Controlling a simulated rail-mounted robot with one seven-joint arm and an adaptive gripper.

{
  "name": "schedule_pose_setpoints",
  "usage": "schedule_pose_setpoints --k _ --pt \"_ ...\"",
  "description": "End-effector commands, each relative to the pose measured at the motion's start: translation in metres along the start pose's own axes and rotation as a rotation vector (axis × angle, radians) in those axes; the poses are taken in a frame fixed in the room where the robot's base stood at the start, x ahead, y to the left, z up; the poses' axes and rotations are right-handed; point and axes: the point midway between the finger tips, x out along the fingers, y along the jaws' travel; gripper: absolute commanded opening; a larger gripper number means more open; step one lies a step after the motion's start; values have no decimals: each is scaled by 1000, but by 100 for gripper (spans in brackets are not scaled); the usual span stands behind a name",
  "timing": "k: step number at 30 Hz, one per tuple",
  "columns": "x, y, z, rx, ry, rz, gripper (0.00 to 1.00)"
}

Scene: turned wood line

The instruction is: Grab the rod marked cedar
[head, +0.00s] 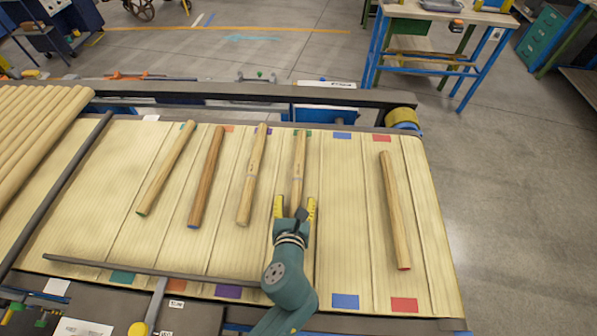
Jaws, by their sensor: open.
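Several wooden rods lie apart, roughly lengthwise, on a pale slatted bed. From the left they are a tan rod with a green end (165,168), a darker reddish-brown rod with a blue end (206,176), a light rod with a pale band (252,175), another light rod (299,165), and a rod with a red end (395,210). No marking is legible, so I cannot tell which is cedar. My gripper (295,207) is open, its yellow-tipped fingers on either side of the near part of the fourth rod. My arm hides that rod's near end.
Coloured patches, such as a blue one (345,301), mark the bed's near and far edges. A dark bar (150,270) runs along the near left. Stacked rods (35,125) lie at far left. The bed between the fourth and fifth rods is clear.

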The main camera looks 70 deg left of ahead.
Motion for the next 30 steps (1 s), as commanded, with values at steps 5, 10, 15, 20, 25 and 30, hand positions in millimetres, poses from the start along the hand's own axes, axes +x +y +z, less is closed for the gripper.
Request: schedule_pose_setpoints --k 5,10,15,20,25,30 --pt "19 1 -1 1 1 0 63" --pt "19 0 -1 2 1 -1 63" --pt "18 0 -1 1 1 -1 35" --pt "18 0 -1 1 1 -1 5" --pt "18 0 -1 1 1 -1 0" --pt "18 0 0 1 0 -2 0"
